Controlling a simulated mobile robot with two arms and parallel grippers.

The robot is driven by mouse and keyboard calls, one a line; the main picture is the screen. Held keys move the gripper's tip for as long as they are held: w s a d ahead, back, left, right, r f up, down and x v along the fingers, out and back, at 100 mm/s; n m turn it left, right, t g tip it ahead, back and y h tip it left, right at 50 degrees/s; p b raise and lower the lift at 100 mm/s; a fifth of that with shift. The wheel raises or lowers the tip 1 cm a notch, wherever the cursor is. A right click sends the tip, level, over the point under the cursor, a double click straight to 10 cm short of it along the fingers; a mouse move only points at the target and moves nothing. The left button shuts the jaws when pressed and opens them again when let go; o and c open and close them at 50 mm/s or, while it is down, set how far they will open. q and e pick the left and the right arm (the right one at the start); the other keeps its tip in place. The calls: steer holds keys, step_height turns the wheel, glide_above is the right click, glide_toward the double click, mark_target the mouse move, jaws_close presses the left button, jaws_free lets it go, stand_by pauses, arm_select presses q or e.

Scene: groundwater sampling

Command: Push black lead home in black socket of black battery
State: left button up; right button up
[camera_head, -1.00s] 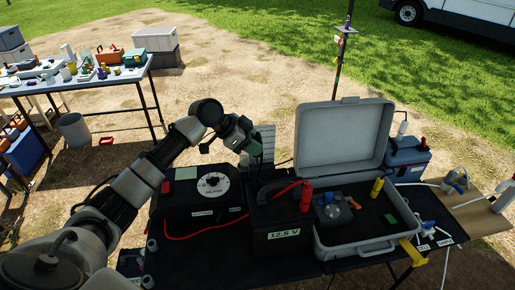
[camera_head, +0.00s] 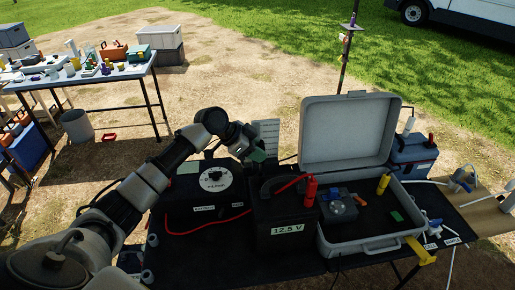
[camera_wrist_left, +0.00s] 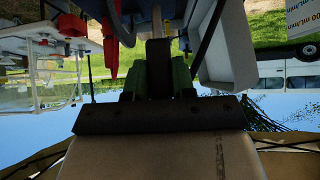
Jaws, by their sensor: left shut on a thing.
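The black battery (camera_head: 288,240) stands on the dark table with a 12.5 V label on its front. A red lead's plug (camera_head: 310,190) stands upright at its right side and also shows in the left wrist view (camera_wrist_left: 111,52). My left gripper (camera_head: 258,156) is above and behind the battery's left part, with green fingers. In the left wrist view the gripper (camera_wrist_left: 158,80) is shut on a black upright piece (camera_wrist_left: 158,60), which looks like the black lead. I cannot make out the black socket or the piece's lower end. My right gripper is not in view.
A black box with a white dial (camera_head: 215,179) stands left of the battery. An open grey case (camera_head: 350,247) with a yellow cylinder (camera_head: 383,184) stands to its right, lid raised. A blue box (camera_head: 413,158) is behind the case. The front table strip is mostly clear.

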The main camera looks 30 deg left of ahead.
arm_select(q)
steer(key=shift+f, duration=0.3)
stand_by(0.4)
stand_by(0.7)
steer(key=shift+p, duration=0.3)
stand_by(0.3)
steer(key=shift+f+b, duration=1.45)
steer(key=shift+f, duration=0.7)
steer(key=o, duration=0.9)
